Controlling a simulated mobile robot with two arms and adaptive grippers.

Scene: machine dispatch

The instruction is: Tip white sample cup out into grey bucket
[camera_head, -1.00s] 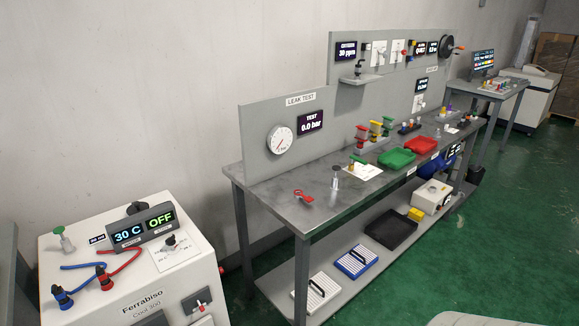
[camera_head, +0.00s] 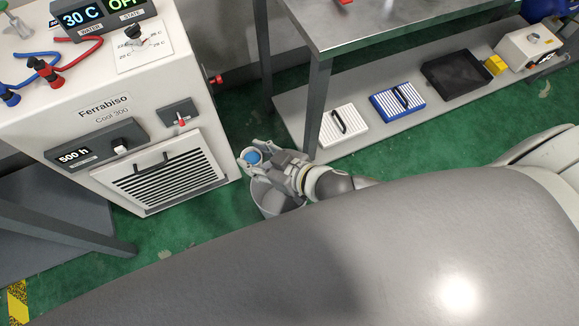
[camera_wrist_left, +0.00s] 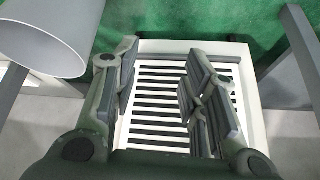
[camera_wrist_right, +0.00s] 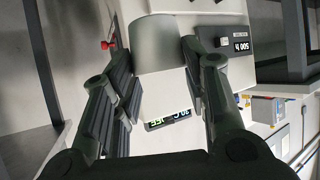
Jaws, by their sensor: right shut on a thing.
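The white sample cup (camera_head: 252,157) is between the fingers of my right gripper (camera_head: 257,157), with a round blue surface showing at its top. It looks roughly upright. In the right wrist view the cup (camera_wrist_right: 165,45) shows as a plain pale cylinder between the fingertips. The grey bucket (camera_head: 276,200) stands on the green floor, just below and partly hidden by my right gripper. In the left wrist view a pale grey round vessel, likely the bucket (camera_wrist_left: 42,42), is at the upper left. My left gripper (camera_wrist_left: 162,75) is open and empty; it is not visible in the head view.
The white Ferrabiso chiller (camera_head: 130,120) with its slatted grille (camera_head: 160,180) stands left of the bucket. The bench's lower shelf (camera_head: 350,142) at the right holds a white tray (camera_head: 345,124), a blue tray (camera_head: 397,101) and a black tray (camera_head: 457,75). Green floor is open between.

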